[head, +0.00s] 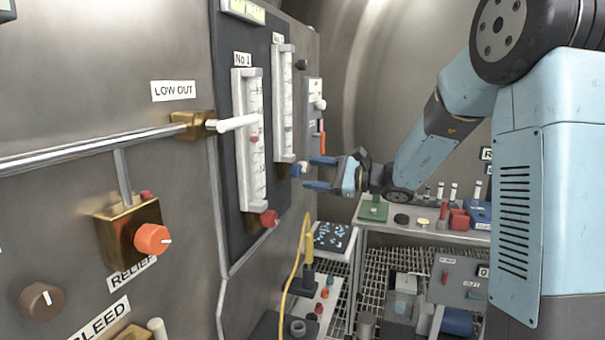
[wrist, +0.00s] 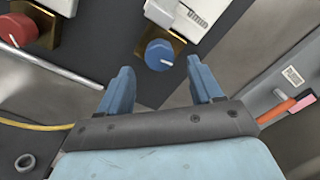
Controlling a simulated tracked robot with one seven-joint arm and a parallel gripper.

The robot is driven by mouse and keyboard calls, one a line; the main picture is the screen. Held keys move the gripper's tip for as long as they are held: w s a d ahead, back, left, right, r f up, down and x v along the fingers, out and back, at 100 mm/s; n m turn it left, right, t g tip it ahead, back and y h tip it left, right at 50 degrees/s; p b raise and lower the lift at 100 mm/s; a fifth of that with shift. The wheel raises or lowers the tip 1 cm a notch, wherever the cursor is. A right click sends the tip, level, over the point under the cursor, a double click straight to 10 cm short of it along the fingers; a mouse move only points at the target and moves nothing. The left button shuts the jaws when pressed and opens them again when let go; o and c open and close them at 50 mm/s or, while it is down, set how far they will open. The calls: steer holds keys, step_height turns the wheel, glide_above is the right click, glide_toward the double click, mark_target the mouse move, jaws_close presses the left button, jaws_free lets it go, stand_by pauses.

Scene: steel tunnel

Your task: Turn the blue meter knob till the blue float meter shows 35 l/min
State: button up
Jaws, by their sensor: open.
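The blue meter knob (wrist: 159,54) sits on a brass block under the blue float meter, with a white mark on its face. In the head view the knob (head: 299,170) is small, close to my gripper's fingertips. My gripper (head: 321,173) is open and faces the panel. In the wrist view the blue fingers of my gripper (wrist: 160,67) stand apart, one to each side of the knob and a little short of it; no contact shows. The blue float meter (head: 283,105) is a white-framed upright tube with a small blue float (head: 288,129) about mid-height. Its scale figures are too small to read.
The No 1 meter (head: 248,140) with a red float stands to the left, its red knob (head: 269,218) below. A white-handled lever (head: 235,123) juts out by LOW OUT. A yellow hose (head: 293,265) hangs below. A shelf with small items (head: 385,232) stands behind.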

mark_target(301, 172)
steer(key=shift+x, duration=1.95)
steer(key=c, duration=1.1)
